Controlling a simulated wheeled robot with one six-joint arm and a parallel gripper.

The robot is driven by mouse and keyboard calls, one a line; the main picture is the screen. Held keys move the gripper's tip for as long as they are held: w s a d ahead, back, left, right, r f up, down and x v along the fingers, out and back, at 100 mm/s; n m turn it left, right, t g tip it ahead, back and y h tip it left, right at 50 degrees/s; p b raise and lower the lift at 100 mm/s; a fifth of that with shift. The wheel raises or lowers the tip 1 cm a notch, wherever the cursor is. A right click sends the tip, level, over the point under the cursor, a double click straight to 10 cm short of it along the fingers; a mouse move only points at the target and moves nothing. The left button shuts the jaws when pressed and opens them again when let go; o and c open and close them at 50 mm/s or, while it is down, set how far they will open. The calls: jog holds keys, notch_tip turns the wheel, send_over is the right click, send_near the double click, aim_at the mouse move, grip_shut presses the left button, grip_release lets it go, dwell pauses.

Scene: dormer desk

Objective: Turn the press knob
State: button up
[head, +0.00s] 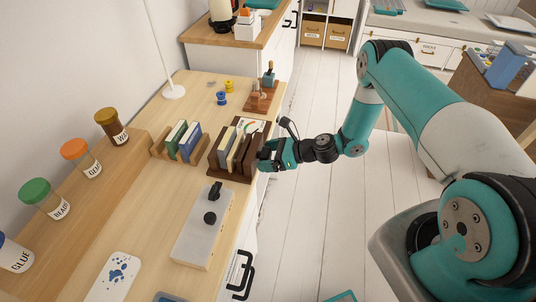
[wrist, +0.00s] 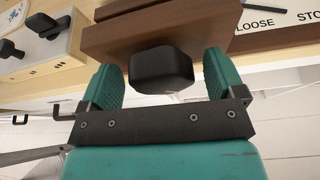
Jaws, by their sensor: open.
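The press (head: 243,150) is a dark brown wooden frame with books and boards standing in it, at the desk's right edge in the head view. Its black faceted knob (wrist: 160,68) sticks out from a brown wooden block (wrist: 165,30) in the wrist view. My gripper (wrist: 160,76) has its teal fingers on either side of the knob, with a visible gap on both sides. In the head view my gripper (head: 267,156) is at the press's right end and hides the knob. A white strip (wrist: 280,18) marked "LOOSE" shows beside the block.
A grey box (head: 197,236) with black knobs stands nearer on the desk. A wooden rack (head: 161,149) with green and blue books is left of the press. Jars line the shelf at left. The floor (head: 318,220) right of the desk is clear.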

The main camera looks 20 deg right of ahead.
jog(key=c, duration=0.9)
jog(key=shift+n, duration=0.3)
